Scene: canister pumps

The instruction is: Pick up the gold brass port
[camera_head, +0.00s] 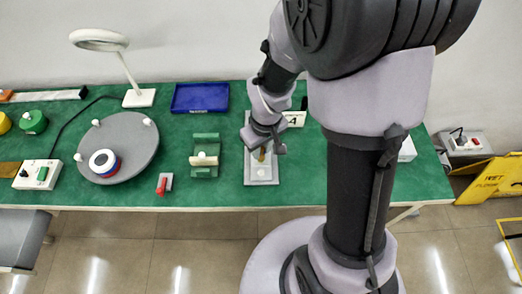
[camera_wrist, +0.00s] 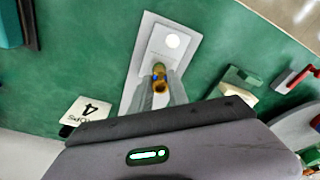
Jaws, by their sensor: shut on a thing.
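The gold brass port (camera_wrist: 160,86) is between the two fingers of my gripper (camera_wrist: 160,92) in the wrist view, and the fingers are shut on it. In the head view my gripper (camera_head: 262,150) is over a pale grey plate (camera_head: 262,180) on the green table, and the port (camera_head: 262,156) shows only as a small gold patch beneath it. The plate also shows in the wrist view (camera_wrist: 147,50), with a white round spot at its far end. Whether the port touches the plate is hard to tell.
On the green table (camera_head: 230,120), a green fixture (camera_head: 205,156) and a red-handled part (camera_head: 163,184) stand left of the plate. A grey round turntable (camera_head: 135,150) is farther left. A blue tray (camera_head: 200,97) lies behind. A card marked 4 (camera_wrist: 90,109) is near my gripper.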

